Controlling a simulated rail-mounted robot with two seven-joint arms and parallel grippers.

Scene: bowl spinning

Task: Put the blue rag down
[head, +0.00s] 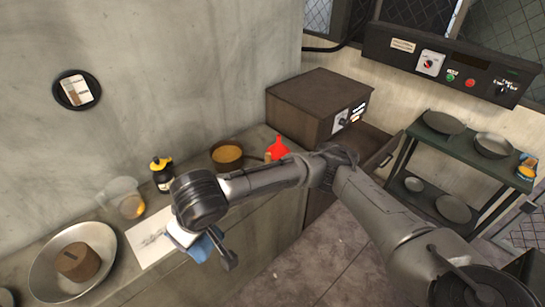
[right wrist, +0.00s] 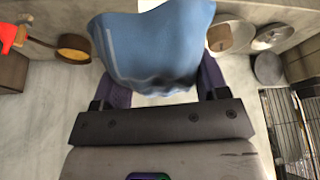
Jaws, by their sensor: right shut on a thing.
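The blue rag (head: 201,248) hangs low in my right gripper, over the front edge of the counter beside a white sheet (head: 148,240). In the right wrist view the rag (right wrist: 152,45) is bunched between the two dark purple fingers of my right gripper (right wrist: 160,90) and hides their tips. The gripper is shut on the rag. In the head view my right arm covers part of the rag and the counter behind it. I cannot tell whether the rag touches the counter. My left gripper is not in view.
On the counter (head: 190,208) stand a metal dish (head: 45,285) with a brown block (head: 78,262), a clear jug (head: 124,196), a yellow-topped bottle (head: 162,175), a brown pan (head: 227,154) and a red object (head: 277,149). A shelf (head: 462,143) with pans is at right.

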